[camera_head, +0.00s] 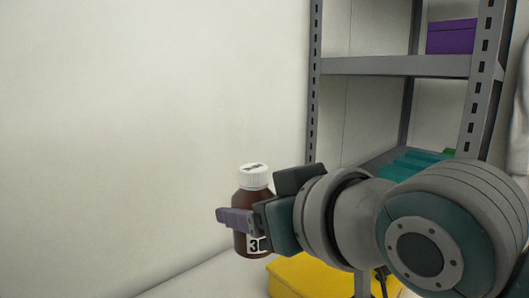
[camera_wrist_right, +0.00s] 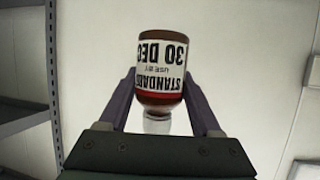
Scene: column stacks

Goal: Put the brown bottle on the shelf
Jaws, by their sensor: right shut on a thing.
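The brown bottle (camera_head: 247,244) has a white cap and a white label, and it is upright in the head view. My right gripper (camera_head: 238,218) is shut on it, with the purple fingers at its sides. In the right wrist view the bottle (camera_wrist_right: 161,60) appears upside down between the fingers (camera_wrist_right: 163,112), with its label text showing. The grey metal shelf (camera_head: 395,66) stands to the right, behind my right arm. My arm hides part of its lower boards. My left gripper is not in view.
A purple box (camera_head: 452,37) sits on an upper shelf board. Teal items (camera_head: 405,163) and a small green item lie on a lower board, partly behind my arm. A yellow box (camera_head: 300,277) is below the gripper. The white wall at left is bare.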

